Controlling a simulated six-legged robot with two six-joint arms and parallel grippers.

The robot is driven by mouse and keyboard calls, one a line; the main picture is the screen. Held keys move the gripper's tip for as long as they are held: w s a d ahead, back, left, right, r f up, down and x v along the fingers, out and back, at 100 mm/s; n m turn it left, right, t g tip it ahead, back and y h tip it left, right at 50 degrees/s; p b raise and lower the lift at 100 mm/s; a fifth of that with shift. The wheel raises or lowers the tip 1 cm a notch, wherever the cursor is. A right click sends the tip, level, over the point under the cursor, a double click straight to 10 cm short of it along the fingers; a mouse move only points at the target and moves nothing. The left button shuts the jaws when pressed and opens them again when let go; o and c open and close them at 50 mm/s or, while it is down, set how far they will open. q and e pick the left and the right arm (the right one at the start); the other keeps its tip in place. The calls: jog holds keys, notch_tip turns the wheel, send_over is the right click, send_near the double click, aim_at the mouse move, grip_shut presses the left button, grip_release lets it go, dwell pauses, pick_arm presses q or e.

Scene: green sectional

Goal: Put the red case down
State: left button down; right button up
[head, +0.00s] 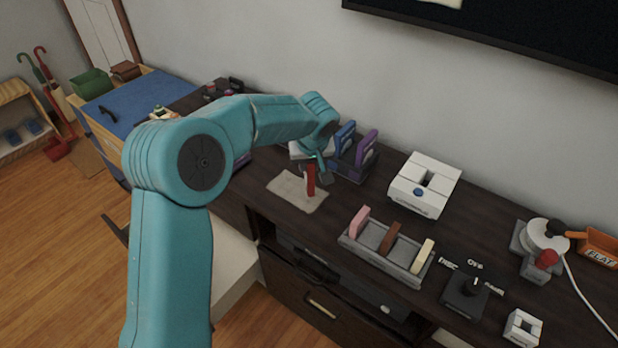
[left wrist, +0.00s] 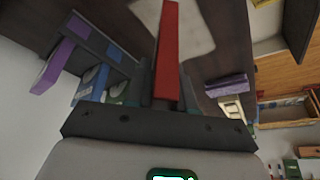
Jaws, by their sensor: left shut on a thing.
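The red case (head: 311,180) is a thin upright red piece in the head view, over the beige cloth (head: 286,190) on the dark cabinet top. My left gripper (head: 315,166) is shut on it from above. In the left wrist view the red case (left wrist: 168,50) sticks out from between the fingers of my left gripper (left wrist: 165,98), with the pale cloth (left wrist: 197,35) beyond its far end. I cannot tell whether the case touches the cloth. My right gripper is not in view.
A rack with blue and purple cases (head: 354,160) stands close behind the gripper. A white device (head: 424,184) and a grey tray holding pink, brown and cream pieces (head: 357,246) are to the right. The cabinet's front edge is near the cloth.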

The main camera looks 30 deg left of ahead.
pick_arm(q)
notch_tip(320, 180, down, 4)
jog(key=shift+s+f, duration=0.1)
jog(key=shift+s, duration=0.05)
jog(key=shift+w+f, duration=0.2)
jog(key=shift+f, duration=0.1)
jog(key=shift+s+r, duration=0.1)
jog(key=shift+b, duration=0.3)
jog(key=shift+f, duration=0.2)
jog(key=c, duration=1)
grip_release()
jog(key=shift+o, duration=0.2)
jog(key=shift+r, duration=0.1)
